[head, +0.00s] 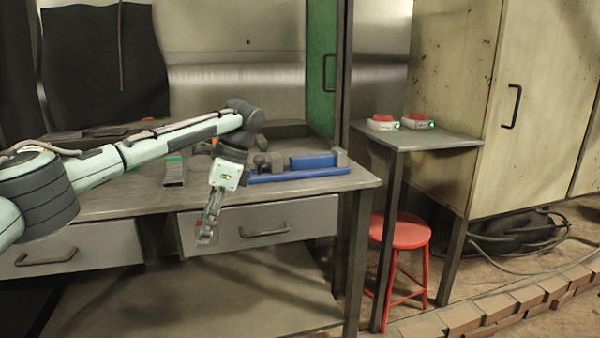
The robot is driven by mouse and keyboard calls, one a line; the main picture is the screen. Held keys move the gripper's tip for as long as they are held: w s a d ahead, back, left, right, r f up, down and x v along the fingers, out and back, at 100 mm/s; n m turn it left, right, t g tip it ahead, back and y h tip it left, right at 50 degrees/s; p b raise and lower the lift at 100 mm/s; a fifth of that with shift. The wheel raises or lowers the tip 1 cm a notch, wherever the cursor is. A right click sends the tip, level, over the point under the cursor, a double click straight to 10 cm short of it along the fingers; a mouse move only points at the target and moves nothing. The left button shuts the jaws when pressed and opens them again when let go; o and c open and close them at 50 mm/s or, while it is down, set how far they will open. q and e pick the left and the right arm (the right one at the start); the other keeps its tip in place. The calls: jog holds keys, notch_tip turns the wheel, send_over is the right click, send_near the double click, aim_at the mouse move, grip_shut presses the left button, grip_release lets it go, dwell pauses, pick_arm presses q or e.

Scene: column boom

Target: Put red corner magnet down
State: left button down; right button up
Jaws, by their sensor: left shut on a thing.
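My left arm comes in from the left and reaches over the workbench. My left gripper (207,231) points down in front of the bench's front edge, before the drawer fronts. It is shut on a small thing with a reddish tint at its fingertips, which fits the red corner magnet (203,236). The fingers hide most of it, so its shape is unclear. It is held in the air, apart from the bench top. My right gripper is not in view.
The workbench (330,182) carries a blue bar (300,174), a blue block (313,161) and several grey blocks. A small side table (440,140) holds two red-topped buttons (383,122). A red stool (405,232) stands below. The bench's front right corner is clear.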

pick_arm(q)
jog(key=s+f+n+g+h, duration=0.1)
jog(key=s+f+n+h, duration=0.1)
jog(key=s+f+n, duration=0.3)
jog(key=s+f+n+g+h, duration=0.2)
jog(key=s+f+n, duration=0.3)
jog(key=s+n, duration=0.5)
jog(key=s, duration=0.3)
jog(key=shift+d, duration=0.3)
